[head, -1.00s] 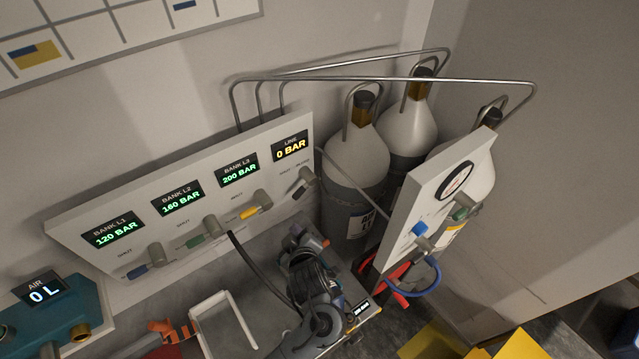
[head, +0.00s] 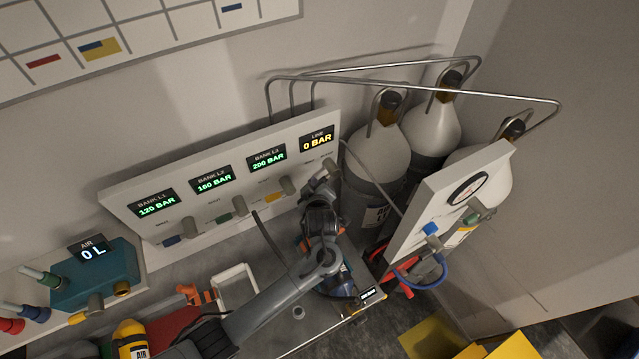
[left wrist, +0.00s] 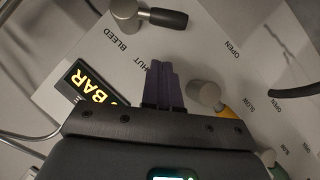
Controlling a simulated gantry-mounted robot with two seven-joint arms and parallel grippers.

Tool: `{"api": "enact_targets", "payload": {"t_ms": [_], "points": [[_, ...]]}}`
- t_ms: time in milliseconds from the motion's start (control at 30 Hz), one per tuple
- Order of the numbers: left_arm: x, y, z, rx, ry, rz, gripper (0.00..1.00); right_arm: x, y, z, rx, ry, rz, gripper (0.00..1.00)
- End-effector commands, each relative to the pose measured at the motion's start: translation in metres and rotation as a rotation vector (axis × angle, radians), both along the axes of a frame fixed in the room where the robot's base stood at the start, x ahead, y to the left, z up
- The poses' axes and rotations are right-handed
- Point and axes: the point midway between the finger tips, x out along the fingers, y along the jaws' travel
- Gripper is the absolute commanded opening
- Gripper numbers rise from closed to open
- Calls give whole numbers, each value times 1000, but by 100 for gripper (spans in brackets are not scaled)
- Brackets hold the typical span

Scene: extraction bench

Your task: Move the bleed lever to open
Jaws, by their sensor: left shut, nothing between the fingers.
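The bleed lever has a grey hub and a black handle (left wrist: 165,18). It shows at the top of the left wrist view beside the printed word BLEED, its handle pointing right in that picture. In the head view its hub (head: 330,167) is at the right end of the panel, below the LINE 0 BAR display (head: 317,139); my gripper hides the handle there. My left gripper (head: 319,184) is close in front of this lever. In the left wrist view its purple fingers (left wrist: 160,82) are together and empty, apart from the lever in the picture. My right gripper is not in view.
The white panel (head: 122,197) carries other levers, including a yellow-handled one (left wrist: 228,111) near my fingers. Gas cylinders (head: 378,160) and a gauge panel (head: 410,232) stand to the right. Metal pipes (head: 420,88) run above. A white frame (head: 232,278) stands on the bench.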

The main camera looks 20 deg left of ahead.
Motion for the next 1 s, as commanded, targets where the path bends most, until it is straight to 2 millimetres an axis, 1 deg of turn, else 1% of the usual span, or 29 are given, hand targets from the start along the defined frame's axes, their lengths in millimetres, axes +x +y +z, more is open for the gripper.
{"api": "enact_targets", "payload": {"t_ms": [33,100,200,400,600,1000], "points": [[8,6,-3,4,2,2,0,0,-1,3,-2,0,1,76],[12,0,-11,2,3,-1,0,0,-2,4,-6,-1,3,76],[17,-2,-20,2,2,0,0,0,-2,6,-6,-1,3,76],[24,-6,-30,-1,1,-1,0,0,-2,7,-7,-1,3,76],[27,-8,-34,-1,0,0,0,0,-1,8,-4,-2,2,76],[27,-7,-36,-3,-1,0,0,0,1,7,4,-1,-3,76]]}}
